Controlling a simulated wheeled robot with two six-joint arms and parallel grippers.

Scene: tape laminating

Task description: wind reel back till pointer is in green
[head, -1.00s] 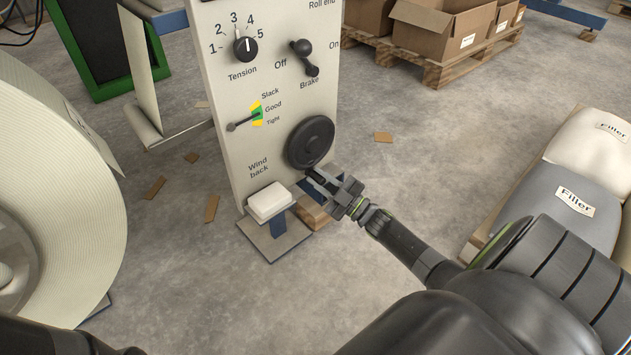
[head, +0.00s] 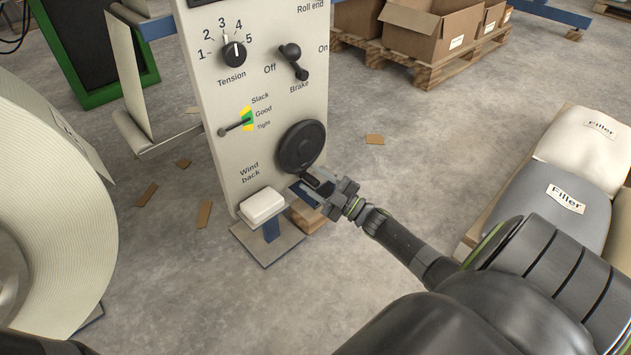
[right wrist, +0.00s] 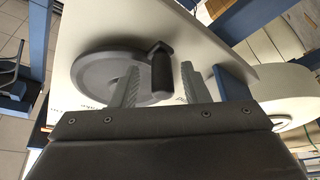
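The upright cream machine panel (head: 215,160) carries a dark wind-back wheel (head: 300,146), which also shows in the right wrist view (right wrist: 110,75). Its short dark handle (right wrist: 161,70) sticks out near the rim. My right gripper (head: 312,187) is at the wheel's lower edge. In the right wrist view its fingers (right wrist: 160,85) are apart, one on each side of the handle, with gaps showing. The gauge pointer (head: 232,128) points right at the green band (head: 248,118); its tip is too small to place exactly. My left gripper is not in view.
A tension knob (head: 234,54) and a brake lever (head: 295,62) sit higher on the panel. A white pad (head: 262,206) is below it. A large cream roll (head: 50,200) stands left. Filler sacks (head: 580,195) lie right, cartons (head: 430,35) behind.

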